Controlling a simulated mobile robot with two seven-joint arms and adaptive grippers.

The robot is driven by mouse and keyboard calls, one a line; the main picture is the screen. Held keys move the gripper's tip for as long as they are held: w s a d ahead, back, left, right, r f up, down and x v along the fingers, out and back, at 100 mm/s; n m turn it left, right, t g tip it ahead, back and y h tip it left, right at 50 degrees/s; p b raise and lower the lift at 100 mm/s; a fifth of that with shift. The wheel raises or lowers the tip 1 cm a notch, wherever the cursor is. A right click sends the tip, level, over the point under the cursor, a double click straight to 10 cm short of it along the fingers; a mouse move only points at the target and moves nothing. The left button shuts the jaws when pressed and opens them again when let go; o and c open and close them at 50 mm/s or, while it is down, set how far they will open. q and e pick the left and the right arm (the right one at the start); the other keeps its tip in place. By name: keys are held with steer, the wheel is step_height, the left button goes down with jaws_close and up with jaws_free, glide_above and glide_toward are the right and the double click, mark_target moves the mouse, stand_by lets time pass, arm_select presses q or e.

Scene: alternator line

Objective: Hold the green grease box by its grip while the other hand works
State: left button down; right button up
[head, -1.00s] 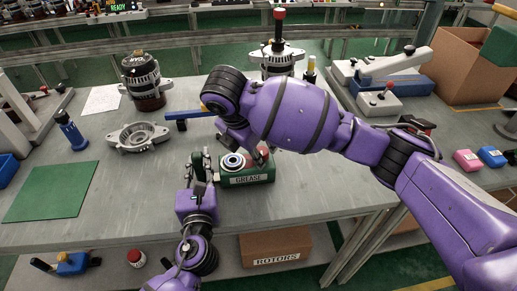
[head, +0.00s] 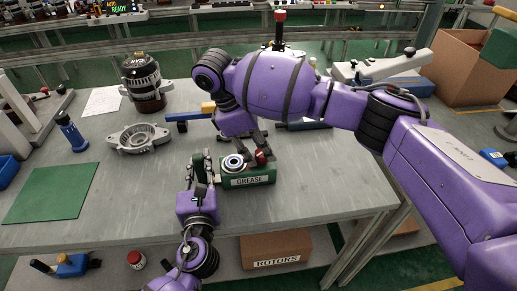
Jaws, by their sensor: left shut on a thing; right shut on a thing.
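The green grease box (head: 250,181), labelled GREASE, sits near the front edge of the grey table. My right gripper (head: 258,144) comes down over the right part of the box. It is shut on a small red piece (head: 262,157) just above or at the box top; I cannot tell whether they touch.
A grey housing (head: 137,138), an alternator (head: 145,82) and a blue bottle (head: 72,132) stand to the left. A green mat (head: 50,192) lies at the front left. The front right of the table is clear.

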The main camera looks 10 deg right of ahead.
steer(key=m+g, duration=0.1)
steer(key=m, duration=0.3)
steer(key=shift+w+d+m+g+y, duration=0.2)
steer(key=shift+m+g+y, duration=0.1)
steer(key=shift+g, duration=0.1)
steer(key=m, duration=0.1)
steer(key=m+g, duration=0.1)
steer(key=m, duration=0.1)
steer(key=m+y, duration=0.1)
steer(key=shift+d+m, duration=0.3)
steer(key=m, duration=0.1)
steer(key=m+y, duration=0.1)
steer(key=m, duration=0.1)
steer(key=m+g, duration=0.1)
steer(key=shift+s+d+m+y, duration=0.15)
steer(key=shift+d+m+y, duration=0.15)
steer(key=shift+y, duration=0.1)
steer(key=m+y, duration=0.1)
steer(key=m, duration=0.3)
steer(key=shift+s+d+m+y, duration=0.1)
steer(key=shift+d+m+y, duration=0.1)
steer(key=shift+m+y, duration=0.2)
steer(key=o, duration=1)
steer(key=shift+a, duration=0.2)
steer(key=v, duration=1.2)
steer(key=shift+d, duration=0.15)
